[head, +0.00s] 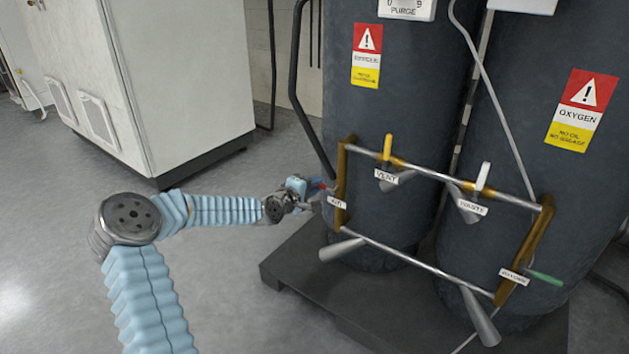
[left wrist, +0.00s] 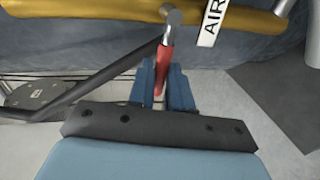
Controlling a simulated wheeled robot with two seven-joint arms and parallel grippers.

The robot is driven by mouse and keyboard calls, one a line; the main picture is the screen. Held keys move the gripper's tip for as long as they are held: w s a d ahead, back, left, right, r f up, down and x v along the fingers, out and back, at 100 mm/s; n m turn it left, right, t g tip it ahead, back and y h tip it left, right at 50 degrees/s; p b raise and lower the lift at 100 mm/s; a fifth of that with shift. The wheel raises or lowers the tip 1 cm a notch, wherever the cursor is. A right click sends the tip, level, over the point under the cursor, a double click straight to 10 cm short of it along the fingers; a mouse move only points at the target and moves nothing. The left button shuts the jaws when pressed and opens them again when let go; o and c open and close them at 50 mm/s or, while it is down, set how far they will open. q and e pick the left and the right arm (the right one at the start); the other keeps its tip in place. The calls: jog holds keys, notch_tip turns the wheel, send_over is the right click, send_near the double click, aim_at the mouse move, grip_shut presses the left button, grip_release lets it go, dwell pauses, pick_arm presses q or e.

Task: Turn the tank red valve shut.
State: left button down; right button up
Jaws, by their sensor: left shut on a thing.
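The red valve handle (left wrist: 162,66) shows in the left wrist view between the two blue fingers of my left gripper (left wrist: 162,88), below the metal valve stem and beside the white AIR label (left wrist: 212,22). In the head view a bit of the red handle (head: 316,183) shows at the left end of the pipe frame. My left gripper (head: 312,191) reaches it from the left and is shut on it. The fingers hide part of the handle. My right gripper is not in view.
Two dark tanks (head: 385,95) stand on a black base (head: 300,262). The pipe frame (head: 442,177) also carries a yellow vent handle (head: 387,148), a white waste handle (head: 482,176) and a green oxygen handle (head: 546,278). A dark bent pipe (head: 296,75) rises close behind my gripper. A white cabinet (head: 185,70) stands back left.

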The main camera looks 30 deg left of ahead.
pick_arm(q)
jog(key=shift+f+n, duration=0.25)
jog(key=shift+n, duration=0.15)
jog(key=c, duration=1)
grip_release()
jog(key=shift+c, duration=0.2)
jog(key=p+v, duration=0.2)
jog(key=v, duration=1.2)
jog(key=shift+p, duration=0.3)
jog(key=shift+w+a, duration=0.1)
